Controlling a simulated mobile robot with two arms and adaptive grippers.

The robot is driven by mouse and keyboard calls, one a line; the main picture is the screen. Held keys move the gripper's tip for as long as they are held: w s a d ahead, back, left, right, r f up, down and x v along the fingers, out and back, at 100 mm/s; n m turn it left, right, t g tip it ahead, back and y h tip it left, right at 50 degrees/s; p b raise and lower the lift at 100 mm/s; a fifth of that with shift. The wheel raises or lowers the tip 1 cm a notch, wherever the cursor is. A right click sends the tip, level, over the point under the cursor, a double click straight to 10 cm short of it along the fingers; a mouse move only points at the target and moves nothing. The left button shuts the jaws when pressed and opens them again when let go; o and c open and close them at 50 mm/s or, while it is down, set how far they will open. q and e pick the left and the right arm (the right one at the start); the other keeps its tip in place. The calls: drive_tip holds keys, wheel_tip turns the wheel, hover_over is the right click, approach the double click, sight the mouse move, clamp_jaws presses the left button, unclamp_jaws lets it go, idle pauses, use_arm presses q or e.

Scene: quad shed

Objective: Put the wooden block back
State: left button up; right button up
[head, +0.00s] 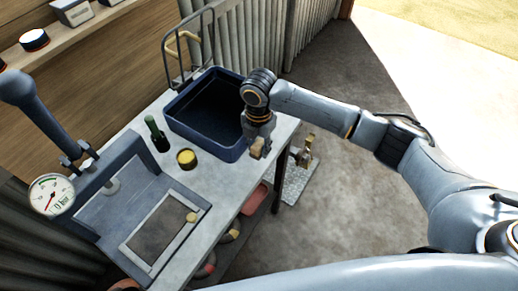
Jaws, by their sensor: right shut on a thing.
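A small wooden block (257,148) is at the tip of my right gripper (257,153). The gripper is shut on it and points down by the right front corner of the blue bin (179,122). The block is in front of the bin's outer wall, near the bench's right edge; I cannot tell whether it touches anything below. My left gripper is out of the picture.
The bench (205,187) carries a green bottle (156,134), a yellow-topped tin (187,159) and a grey machine with a framed plate (160,234). A dial gauge (50,197) stands at the left. A shelf (75,38) is behind. Concrete floor is open at right.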

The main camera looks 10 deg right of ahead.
sight(259, 144)
drive_tip(key=shift+f, duration=1.15)
drive_tip(key=shift+f, duration=0.15)
drive_tip(key=o, duration=0.8)
drive_tip(key=shift+o, duration=0.2)
wheel_tip(259, 144, up, 12)
drive_tip(key=shift+r+b, duration=0.2)
drive_tip(key=shift+b, duration=0.45)
